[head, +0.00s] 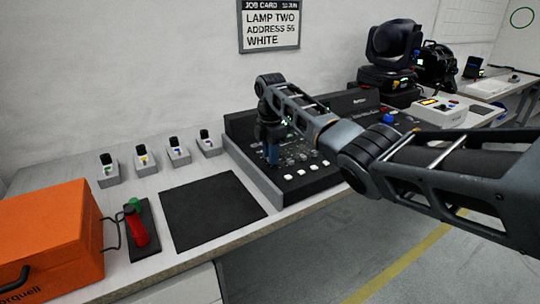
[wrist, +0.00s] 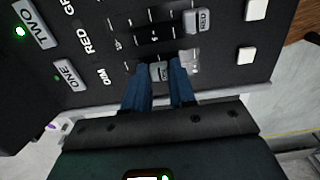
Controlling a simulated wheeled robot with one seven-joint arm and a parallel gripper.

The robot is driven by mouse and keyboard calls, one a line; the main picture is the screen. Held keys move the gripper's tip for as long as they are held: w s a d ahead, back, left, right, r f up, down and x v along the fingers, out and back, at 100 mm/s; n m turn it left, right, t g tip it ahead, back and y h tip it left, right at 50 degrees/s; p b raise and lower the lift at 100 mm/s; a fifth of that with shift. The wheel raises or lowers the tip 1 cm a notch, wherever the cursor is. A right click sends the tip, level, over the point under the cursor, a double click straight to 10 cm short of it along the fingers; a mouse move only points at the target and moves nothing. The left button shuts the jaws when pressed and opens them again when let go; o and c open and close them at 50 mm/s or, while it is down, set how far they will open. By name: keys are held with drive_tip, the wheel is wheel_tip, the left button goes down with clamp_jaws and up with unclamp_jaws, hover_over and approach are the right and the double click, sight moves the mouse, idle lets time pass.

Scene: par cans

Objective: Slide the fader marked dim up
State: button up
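The lighting console (head: 290,165) is a black desk on the bench, with rows of fader caps and white buttons. In the wrist view, the printed label DIM (wrist: 104,77) lines up with a grey fader cap (wrist: 161,73). My gripper (wrist: 161,76) has its two blue fingers low over the console, one on each side of this cap. The cap fills the narrow gap between them, so they look closed on it. The fingertips partly hide the cap. In the head view, my gripper (head: 272,155) points down at the console's left part.
A grey RED fader cap (wrist: 198,21) is close by, with white buttons (wrist: 246,55) beyond. ONE (wrist: 67,76) and TWO (wrist: 35,22) labels are at left. A job card (head: 270,25) hangs on the wall. A dark mat (head: 212,208) and orange case (head: 45,240) are left of the console.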

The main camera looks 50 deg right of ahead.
drive_tip(key=o, duration=0.4)
drive_tip(key=shift+r, duration=0.15)
wheel_tip(320, 180, up, 8)
drive_tip(key=shift+f, duration=0.2)
